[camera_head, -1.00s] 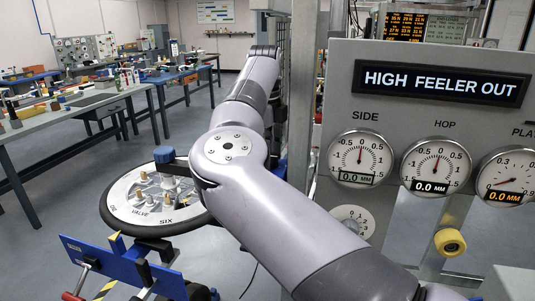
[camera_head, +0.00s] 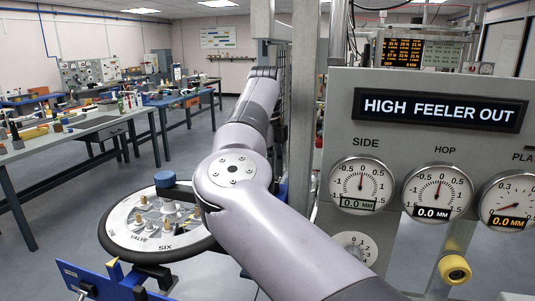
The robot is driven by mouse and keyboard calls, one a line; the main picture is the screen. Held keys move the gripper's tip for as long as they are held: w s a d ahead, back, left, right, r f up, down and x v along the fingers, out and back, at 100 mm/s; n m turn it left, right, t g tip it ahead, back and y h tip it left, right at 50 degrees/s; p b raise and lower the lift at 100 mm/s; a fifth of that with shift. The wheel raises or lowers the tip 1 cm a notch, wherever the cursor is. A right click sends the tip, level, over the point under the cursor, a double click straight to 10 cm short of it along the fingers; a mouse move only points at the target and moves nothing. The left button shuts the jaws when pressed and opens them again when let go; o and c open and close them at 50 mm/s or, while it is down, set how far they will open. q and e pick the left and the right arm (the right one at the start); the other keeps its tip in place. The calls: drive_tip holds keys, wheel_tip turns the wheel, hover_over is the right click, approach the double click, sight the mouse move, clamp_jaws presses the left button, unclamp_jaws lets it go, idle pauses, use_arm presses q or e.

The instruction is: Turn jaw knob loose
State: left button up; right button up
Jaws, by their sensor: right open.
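No label marks the jaw knob, and I cannot tell which part it is. A blue knob (camera_head: 165,179) stands at the far rim of a round wheel disc (camera_head: 122,238) marked VALVE and SIX. A yellow knob (camera_head: 454,269) sits below the gauge panel at right. A blue bar fixture (camera_head: 92,282) is at the lower left, cut by the frame edge. My right arm crosses the middle and hides part of the disc. My left gripper is out of view.
A grey gauge panel (camera_head: 340,115) reading HIGH FEELER OUT fills the right side. Metal posts (camera_head: 304,75) stand left of it. Workbenches (camera_head: 70,138) with tools line the left. The grey floor (camera_head: 90,195) between them and the disc is clear.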

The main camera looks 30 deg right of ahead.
wheel_tip(320, 180, up, 11)
drive_tip(key=shift+s+a+f, duration=0.2)
drive_tip(key=shift+a, duration=0.05)
idle(0.5)
